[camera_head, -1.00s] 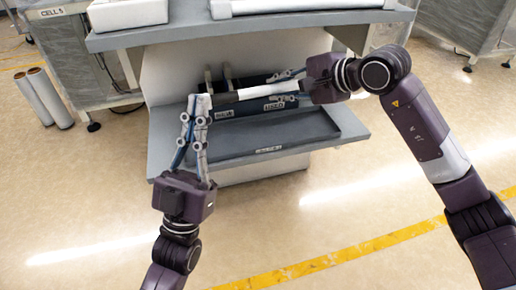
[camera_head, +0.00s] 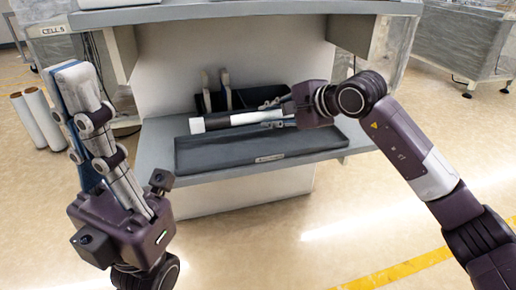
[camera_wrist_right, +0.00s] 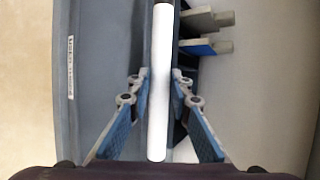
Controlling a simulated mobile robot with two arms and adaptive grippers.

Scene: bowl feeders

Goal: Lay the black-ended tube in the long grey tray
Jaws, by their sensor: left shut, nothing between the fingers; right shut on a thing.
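My right gripper (camera_head: 268,114) is shut on the tube's right part. In the right wrist view the white tube (camera_wrist_right: 160,80) runs between its fingers, beside the tray's wall (camera_wrist_right: 105,75). My left gripper (camera_head: 72,78) is shut and empty, pointing up at the left, well away from the tube.
Behind the tray, a dark rack (camera_head: 213,101) with upright pale pegs stands against the white back panel (camera_head: 280,65). An upper shelf (camera_head: 240,12) overhangs the area. Two white rolls (camera_head: 40,118) stand on the floor at the left. The tray's visible floor looks empty.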

